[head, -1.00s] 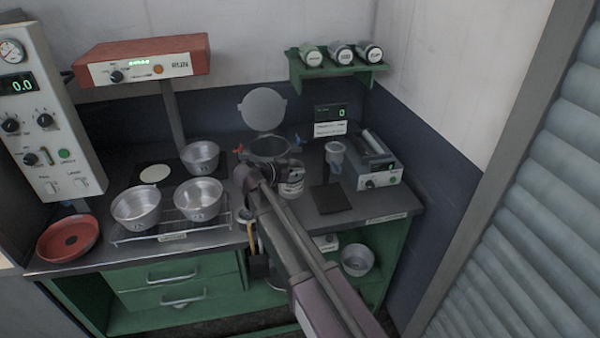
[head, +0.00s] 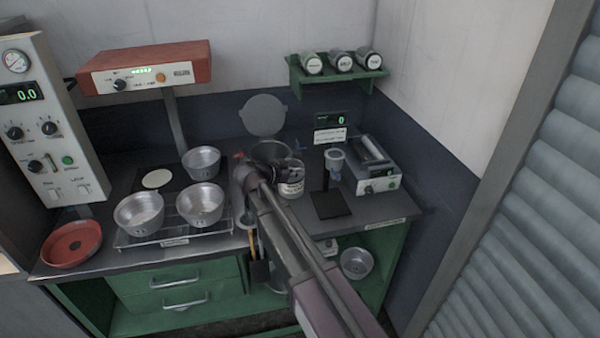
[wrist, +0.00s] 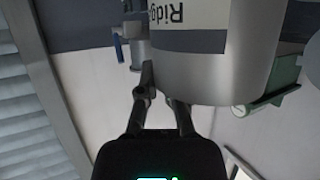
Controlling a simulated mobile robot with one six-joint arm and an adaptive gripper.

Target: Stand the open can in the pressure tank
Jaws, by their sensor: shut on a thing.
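The open can (head: 291,188), grey with a pale label, is held at the front right of the pressure tank, overlapping its front edge in the head view. My gripper (head: 277,175) is shut on the can; its fingers are partly hidden there. In the wrist view, which looks inverted, my gripper (wrist: 165,85) reaches the can (wrist: 222,75), which fills the upper middle with part of its lettering showing. The pressure tank (head: 268,150) stands at the back of the bench with its round lid (head: 264,115) raised. My arm and the can hide much of its body.
Metal pans (head: 200,204) stand on a wire rack and mat to the left, near a red dish (head: 71,244). A cup on a black stand (head: 331,205) and a grey device (head: 378,183) are to the right. A green shelf (head: 338,78) holds jars above.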

